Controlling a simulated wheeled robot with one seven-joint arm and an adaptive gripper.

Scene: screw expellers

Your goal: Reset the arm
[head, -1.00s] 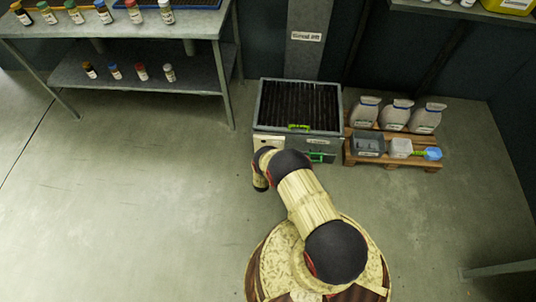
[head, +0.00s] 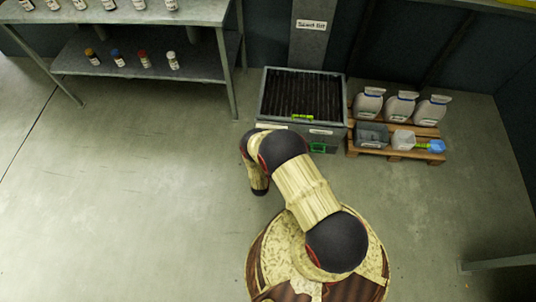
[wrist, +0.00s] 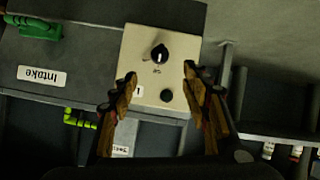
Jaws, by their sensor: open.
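My gripper (wrist: 158,82) is open and empty in the wrist view, its two wooden-looking fingers apart. Beyond the fingertips is a cream control panel (wrist: 180,45) with a black knob (wrist: 160,53) and a small black button (wrist: 167,95). My arm (head: 303,188) reaches from my base toward the grey machine (head: 328,136), bending down at its far end in front of the machine's left corner. The fingers are hidden in the head view. I cannot see the gripper touching anything.
The machine has a black slatted top and a green handle (head: 318,147); an "Intake" label (wrist: 42,76) shows in the wrist view. A pallet (head: 395,153) with white jugs and small bins stands at right. A metal shelf table (head: 140,62) with bottles is at left. Floor at left is clear.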

